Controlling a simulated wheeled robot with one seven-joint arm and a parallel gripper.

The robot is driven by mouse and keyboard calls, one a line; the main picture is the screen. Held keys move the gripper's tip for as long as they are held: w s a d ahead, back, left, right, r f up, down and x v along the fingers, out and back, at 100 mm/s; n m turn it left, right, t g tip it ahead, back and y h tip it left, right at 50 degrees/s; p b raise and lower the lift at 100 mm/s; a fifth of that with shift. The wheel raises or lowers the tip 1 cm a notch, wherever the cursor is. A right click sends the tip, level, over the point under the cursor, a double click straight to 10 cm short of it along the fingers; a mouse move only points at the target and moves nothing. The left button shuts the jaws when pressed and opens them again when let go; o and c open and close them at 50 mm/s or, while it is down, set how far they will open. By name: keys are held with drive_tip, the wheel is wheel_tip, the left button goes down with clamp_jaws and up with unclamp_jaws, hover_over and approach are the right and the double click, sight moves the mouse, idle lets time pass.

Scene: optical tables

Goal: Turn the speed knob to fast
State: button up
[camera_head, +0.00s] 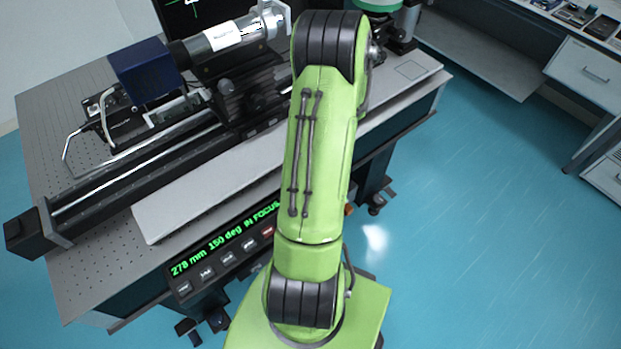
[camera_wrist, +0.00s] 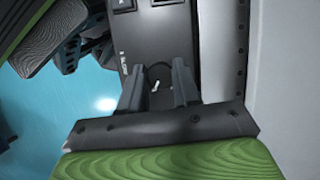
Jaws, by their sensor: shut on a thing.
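The speed knob (camera_wrist: 158,73) is a dark round knob with a short white pointer mark, on a dark control panel in the wrist view. My gripper (camera_wrist: 159,78) has its two dark fingers on either side of the knob and is shut on it. The fingers and the gripper body hide part of the knob and any marks nearer to me. Small white lettering beside the knob seems to read "SLOW". In the head view my green arm hides the gripper and the knob.
The control panel (camera_head: 223,253) on the table's front edge shows "278 mm 150 deg IN FOCUS" above a row of buttons. A long black rail (camera_head: 140,165) with a blue box (camera_head: 145,72) and a white-and-black cylinder (camera_head: 232,34) stands on the optical table (camera_head: 50,95). Blue floor is clear at right.

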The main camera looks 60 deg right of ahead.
idle(0.3)
drive_tip(key=o, duration=1.1)
drive_tip(key=shift+c, duration=0.2)
drive_tip(key=shift+r, duration=0.1)
drive_tip(key=p+v, duration=0.4)
drive_tip(key=v, duration=1.1)
drive_tip(key=shift+d+r, duration=0.25)
